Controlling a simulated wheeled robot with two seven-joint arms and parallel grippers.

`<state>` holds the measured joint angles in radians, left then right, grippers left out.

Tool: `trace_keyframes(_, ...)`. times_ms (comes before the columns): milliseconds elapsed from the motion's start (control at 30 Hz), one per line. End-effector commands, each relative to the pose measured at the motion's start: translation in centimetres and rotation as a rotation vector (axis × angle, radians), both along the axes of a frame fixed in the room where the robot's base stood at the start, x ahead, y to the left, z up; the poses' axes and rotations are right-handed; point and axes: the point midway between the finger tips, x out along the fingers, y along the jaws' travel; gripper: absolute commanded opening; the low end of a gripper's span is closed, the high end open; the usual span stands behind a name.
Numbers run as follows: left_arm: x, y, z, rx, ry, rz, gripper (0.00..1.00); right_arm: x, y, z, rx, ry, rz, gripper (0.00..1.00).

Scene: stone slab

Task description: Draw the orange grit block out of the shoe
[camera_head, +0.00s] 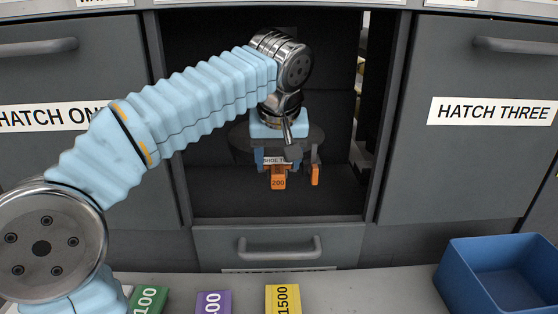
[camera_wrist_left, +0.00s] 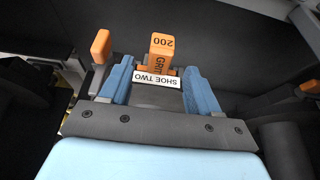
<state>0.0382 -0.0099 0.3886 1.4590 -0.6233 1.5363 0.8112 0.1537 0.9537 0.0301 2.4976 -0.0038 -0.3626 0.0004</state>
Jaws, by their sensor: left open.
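The orange grit block (camera_head: 278,182), marked 200, sits at the shoe inside the open middle compartment. In the left wrist view, the orange block (camera_wrist_left: 161,46) shows upside down. The shoe's white label (camera_wrist_left: 156,79) reads SHOE TWO; most of the shoe is hidden behind my gripper. My left gripper (camera_head: 277,166) hangs down into the compartment. In the wrist view, its blue fingers (camera_wrist_left: 158,72) are apart, one on each side of the label and block. I cannot tell whether they touch the block. My right gripper is not in view.
An orange-ended part (camera_head: 315,175) stands beside the shoe. Closed HATCH THREE (camera_head: 480,150) flanks the opening on the right, a shut drawer (camera_head: 277,248) lies below. Green (camera_head: 148,300), purple (camera_head: 213,302) and yellow (camera_head: 283,299) blocks and a blue bin (camera_head: 462,285) stand on the front ledge.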

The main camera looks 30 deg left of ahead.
Motion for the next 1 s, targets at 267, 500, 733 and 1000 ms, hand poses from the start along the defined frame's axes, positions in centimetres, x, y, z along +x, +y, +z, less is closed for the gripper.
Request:
trace_keyframes(267,0.9,0.6,-3.1,0.000,0.000,0.001,0.62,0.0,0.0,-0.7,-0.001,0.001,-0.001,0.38)
trace_keyframes(500,1.0,0.6,-3.3,-0.001,-0.001,0.001,0.62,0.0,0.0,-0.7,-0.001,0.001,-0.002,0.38)
trace_keyframes(733,1.0,0.6,-3.3,-0.001,-0.001,0.001,0.39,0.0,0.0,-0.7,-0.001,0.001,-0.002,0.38)
trace_keyframes(1000,1.0,0.6,-3.3,-0.001,-0.001,0.001,0.00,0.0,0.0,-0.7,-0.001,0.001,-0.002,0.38)
